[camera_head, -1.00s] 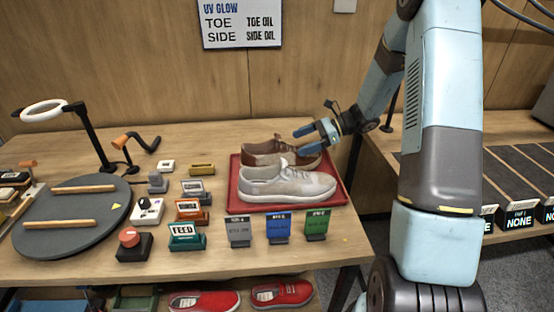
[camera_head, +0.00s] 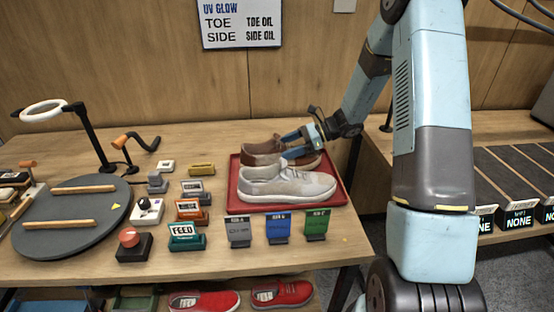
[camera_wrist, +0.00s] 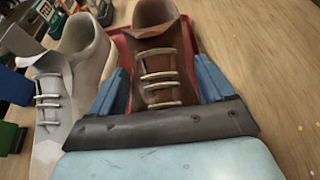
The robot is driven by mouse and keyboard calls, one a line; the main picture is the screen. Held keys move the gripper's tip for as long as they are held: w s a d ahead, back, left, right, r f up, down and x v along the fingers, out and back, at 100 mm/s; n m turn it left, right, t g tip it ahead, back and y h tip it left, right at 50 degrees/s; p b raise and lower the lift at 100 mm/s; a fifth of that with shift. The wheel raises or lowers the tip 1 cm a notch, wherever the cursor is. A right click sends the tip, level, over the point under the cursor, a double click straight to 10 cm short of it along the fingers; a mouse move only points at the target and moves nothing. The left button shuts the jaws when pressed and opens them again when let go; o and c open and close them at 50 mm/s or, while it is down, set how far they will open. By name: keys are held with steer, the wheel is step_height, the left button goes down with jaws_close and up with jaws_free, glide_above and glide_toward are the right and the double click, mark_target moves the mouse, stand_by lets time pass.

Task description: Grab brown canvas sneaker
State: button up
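The brown canvas sneaker (camera_head: 262,150) lies on the red tray (camera_head: 340,196), behind a light grey sneaker (camera_head: 286,184). It also shows in the wrist view (camera_wrist: 158,60), laces up, with its ankle opening at the far end. My gripper (camera_head: 290,144) is at the right part of the brown sneaker. In the wrist view, my blue fingers (camera_wrist: 162,86) are spread, one on each side of the lace area. The gap between the fingers and the shoe is small, and I cannot tell if they touch it.
The grey sneaker (camera_wrist: 88,60) is close beside my left finger in the wrist view. Three label stands, including a green one (camera_head: 316,224), stand before the tray. A round dark turntable (camera_head: 70,222) and several small devices are to the left. A wall is behind.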

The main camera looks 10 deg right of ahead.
steer(key=c, duration=0.7)
steer(key=shift+r, duration=0.15)
